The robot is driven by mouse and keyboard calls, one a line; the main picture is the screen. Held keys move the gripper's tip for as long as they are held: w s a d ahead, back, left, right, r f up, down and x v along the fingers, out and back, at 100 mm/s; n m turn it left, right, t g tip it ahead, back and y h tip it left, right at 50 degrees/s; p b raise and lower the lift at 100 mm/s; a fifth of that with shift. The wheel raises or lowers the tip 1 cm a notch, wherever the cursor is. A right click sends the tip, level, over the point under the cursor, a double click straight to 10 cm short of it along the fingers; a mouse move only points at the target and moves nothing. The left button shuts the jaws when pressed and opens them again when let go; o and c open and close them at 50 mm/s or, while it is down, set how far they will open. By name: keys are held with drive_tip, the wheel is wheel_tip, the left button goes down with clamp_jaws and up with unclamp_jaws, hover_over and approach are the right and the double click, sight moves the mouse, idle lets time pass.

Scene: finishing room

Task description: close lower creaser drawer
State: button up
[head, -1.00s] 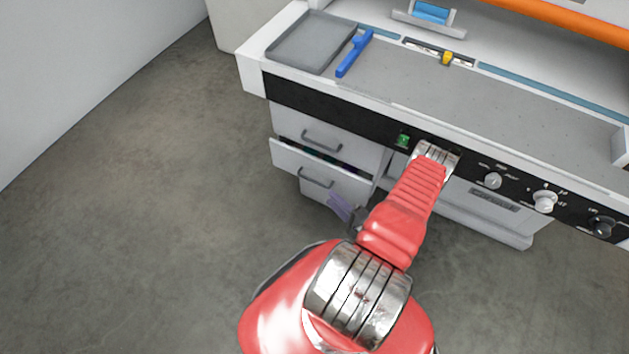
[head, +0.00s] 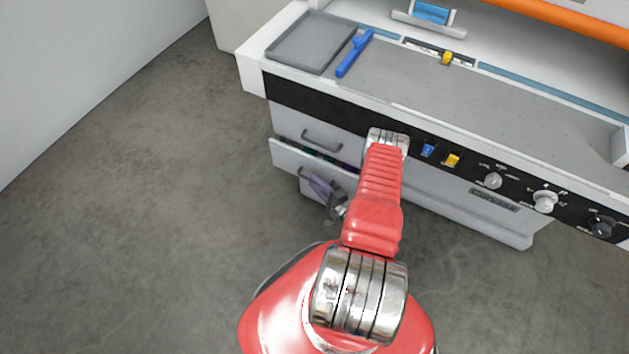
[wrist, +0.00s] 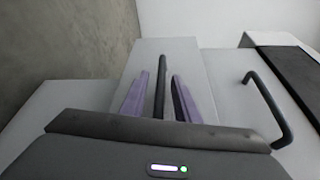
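The lower creaser drawer (head: 282,160) stands partly pulled out of the white cabinet, and dark and coloured contents show behind its front edge. Its dark bar handle (wrist: 160,85) runs between my gripper's two purple fingers (wrist: 160,98) in the wrist view. The fingers are apart, one on each side of the handle, with a gap at the left one. Whether either finger touches the handle I cannot tell. In the head view my gripper (head: 322,187) is at the drawer front, and my arm hides the drawer's right end.
The upper drawer, with its handle (head: 321,140), is shut above; that handle also shows in the wrist view (wrist: 268,106). The control panel with knobs (head: 544,201) is at right. A grey tray (head: 310,42) and a blue tool (head: 354,53) lie on the worktop. Floor at left is clear.

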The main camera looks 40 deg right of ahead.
drive_tip(key=shift+w, duration=0.6)
drive_tip(key=shift+c, duration=0.4)
drive_tip(key=shift+f, duration=0.1)
clamp_jaws()
